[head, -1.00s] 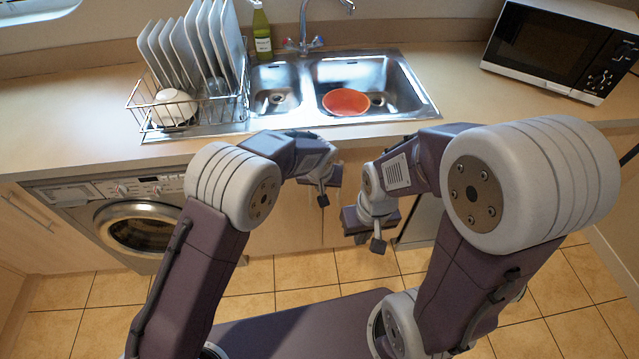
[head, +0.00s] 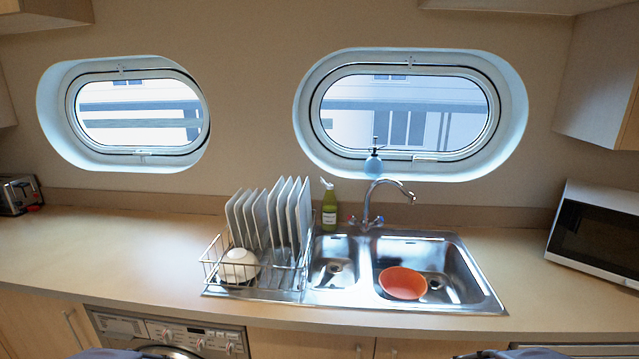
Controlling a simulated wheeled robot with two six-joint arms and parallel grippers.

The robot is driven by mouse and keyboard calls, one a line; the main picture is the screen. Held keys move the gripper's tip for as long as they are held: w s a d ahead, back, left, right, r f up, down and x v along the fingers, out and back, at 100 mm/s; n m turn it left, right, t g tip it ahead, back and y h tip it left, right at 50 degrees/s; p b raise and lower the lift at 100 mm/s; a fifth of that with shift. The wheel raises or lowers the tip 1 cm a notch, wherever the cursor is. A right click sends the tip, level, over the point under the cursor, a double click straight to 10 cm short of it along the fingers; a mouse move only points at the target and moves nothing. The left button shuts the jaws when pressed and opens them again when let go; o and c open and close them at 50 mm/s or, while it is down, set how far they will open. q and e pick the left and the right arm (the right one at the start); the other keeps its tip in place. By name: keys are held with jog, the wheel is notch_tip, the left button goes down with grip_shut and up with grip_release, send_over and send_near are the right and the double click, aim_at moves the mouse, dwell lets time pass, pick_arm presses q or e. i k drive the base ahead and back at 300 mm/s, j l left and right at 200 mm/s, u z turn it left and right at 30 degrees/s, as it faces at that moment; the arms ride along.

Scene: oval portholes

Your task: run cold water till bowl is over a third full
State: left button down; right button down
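An orange bowl (head: 403,283) sits in the larger right basin of the steel sink (head: 460,268), left of the drain. I see no water in it from here. The curved tap (head: 378,190) rises behind the sink, its spout pointing right over the back of the right basin. No stream shows from the spout. Neither of my grippers is in view; only bits of my arms show at the bottom edge.
A dish rack (head: 250,270) with several plates and a white bowl (head: 238,265) stands left of the sink. A green soap bottle (head: 329,205) is behind the small basin. A microwave (head: 597,235) is at the right, a toaster (head: 18,194) at far left. Counter (head: 110,255) left of the rack is clear.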

aim_at(397, 284)
jog(key=l+u, duration=0.4)
jog(key=l, duration=0.5)
jog(key=k+l+u, duration=0.1)
jog(key=l+u, duration=0.35)
jog(key=l, duration=0.4)
jog(key=i, duration=0.5)
